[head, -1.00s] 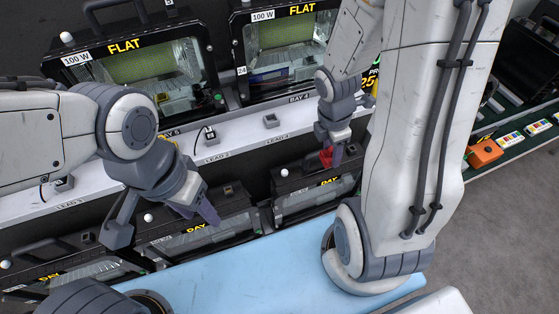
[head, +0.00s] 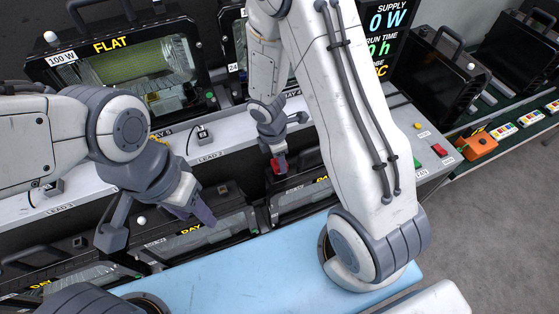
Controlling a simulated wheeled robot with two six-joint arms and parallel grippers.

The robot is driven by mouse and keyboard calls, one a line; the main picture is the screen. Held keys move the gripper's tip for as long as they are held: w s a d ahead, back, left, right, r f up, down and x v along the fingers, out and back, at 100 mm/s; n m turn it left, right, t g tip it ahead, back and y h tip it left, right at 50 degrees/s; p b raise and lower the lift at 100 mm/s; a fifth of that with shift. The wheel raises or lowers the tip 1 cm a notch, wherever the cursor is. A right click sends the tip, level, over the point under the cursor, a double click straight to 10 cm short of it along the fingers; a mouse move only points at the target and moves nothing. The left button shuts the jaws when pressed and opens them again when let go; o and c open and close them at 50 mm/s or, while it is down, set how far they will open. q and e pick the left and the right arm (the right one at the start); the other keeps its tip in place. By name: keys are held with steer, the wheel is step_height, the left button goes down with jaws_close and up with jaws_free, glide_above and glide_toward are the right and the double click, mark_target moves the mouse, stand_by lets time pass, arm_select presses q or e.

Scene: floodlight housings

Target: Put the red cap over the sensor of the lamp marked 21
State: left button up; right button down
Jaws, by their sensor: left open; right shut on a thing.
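The red cap (head: 279,165) is in my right gripper (head: 278,157), which is shut on it. The cap is at the left end of the lower right lamp (head: 303,199), labelled DAY. No white sensor dome shows on that lamp now; cap and gripper cover that spot. I cannot tell whether the cap touches the lamp. My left gripper (head: 198,209) is open and empty, in front of the lower middle DAY lamp (head: 205,238). That lamp has a bare white dome sensor (head: 140,221). No number 21 is readable on any lamp.
An upper lamp marked FLAT (head: 112,46) stands at left; another marked 24 is partly behind my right arm. A white ledge (head: 232,139) with lead connectors runs between the rows. A pale blue surface (head: 240,270) lies in front. An orange device (head: 478,145) is at right.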

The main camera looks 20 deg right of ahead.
steer(key=shift+f, duration=0.2)
steer(key=shift+f+b, duration=0.5)
steer(key=shift+f, duration=0.05)
steer(key=shift+c, duration=1.6)
jaws_free()
